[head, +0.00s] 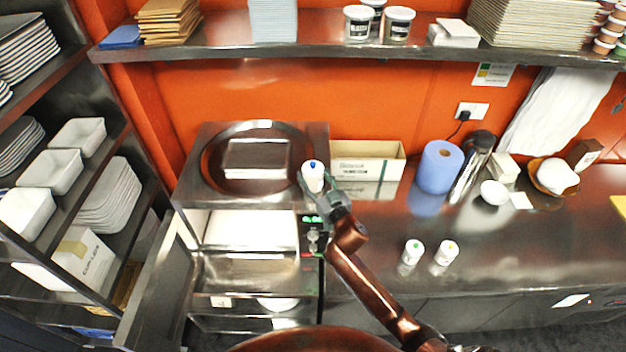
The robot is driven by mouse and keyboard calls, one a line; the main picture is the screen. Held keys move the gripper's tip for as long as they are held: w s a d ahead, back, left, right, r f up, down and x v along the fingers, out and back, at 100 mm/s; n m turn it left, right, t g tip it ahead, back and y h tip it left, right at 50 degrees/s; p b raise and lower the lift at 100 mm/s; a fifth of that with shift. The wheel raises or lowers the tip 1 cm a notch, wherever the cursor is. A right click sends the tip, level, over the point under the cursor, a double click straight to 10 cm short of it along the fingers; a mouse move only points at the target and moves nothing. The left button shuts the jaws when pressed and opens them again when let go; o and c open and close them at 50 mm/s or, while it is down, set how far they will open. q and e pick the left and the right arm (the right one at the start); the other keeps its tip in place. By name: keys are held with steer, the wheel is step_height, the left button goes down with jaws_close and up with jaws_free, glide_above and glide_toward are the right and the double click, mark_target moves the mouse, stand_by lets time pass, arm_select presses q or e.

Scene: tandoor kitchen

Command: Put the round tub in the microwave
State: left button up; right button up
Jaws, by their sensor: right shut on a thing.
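A small white round tub (313,178) with a blue mark on its top is held upright in my right gripper (322,188). The gripper is shut on it, at the right edge of the microwave top and above the control panel. The microwave (312,262) stands at the left end of the counter, with a green lit display. Its door (160,285) is swung open to the left, and its bright inside shows from the front, with no tub visible in it. My left gripper is not in view.
A round dark tray (214,160) with a flat box lies on the microwave. Two similar white tubs, green-marked (412,254) and orange-marked (446,254), stand on the counter. A cardboard box (368,160) and blue roll (440,166) stand behind. A shelf (240,50) runs above; a rack is left.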

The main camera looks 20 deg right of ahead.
steer(key=c, duration=0.6)
steer(key=shift+r, duration=0.1)
steer(key=shift+c, duration=0.9)
steer(key=shift+r, duration=0.1)
